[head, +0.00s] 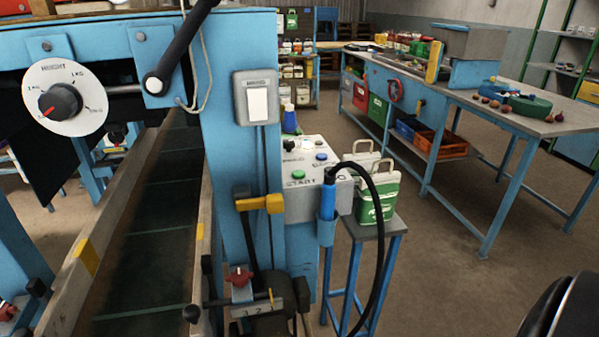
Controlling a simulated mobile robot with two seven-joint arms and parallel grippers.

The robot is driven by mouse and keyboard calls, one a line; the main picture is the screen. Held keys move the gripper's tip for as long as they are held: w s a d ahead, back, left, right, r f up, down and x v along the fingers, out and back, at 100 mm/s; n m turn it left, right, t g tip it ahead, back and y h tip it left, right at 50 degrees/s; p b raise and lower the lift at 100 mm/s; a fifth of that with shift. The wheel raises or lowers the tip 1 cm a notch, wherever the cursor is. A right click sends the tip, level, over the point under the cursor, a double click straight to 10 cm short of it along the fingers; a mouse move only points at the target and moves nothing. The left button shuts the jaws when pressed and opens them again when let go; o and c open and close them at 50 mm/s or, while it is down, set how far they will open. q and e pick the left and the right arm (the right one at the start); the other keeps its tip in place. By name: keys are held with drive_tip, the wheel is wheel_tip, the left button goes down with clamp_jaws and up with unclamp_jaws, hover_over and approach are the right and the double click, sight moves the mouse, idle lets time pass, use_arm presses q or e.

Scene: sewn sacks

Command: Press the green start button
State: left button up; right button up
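The green start button (298,175) is on the sloped top of a light grey control box (309,206), beside the blue machine post. The word START is printed next to it. A blue button (321,157) and a black knob (289,145) are on the same panel, farther back. Nothing covers the green button.
A conveyor (150,225) runs along the left. A blue holder with a black cable (384,220) stands at the box's right front. A small stand (368,232) bears green-and-white sacks (376,203). A workbench (480,100) is behind.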

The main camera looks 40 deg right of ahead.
clamp_jaws()
idle(1.0)
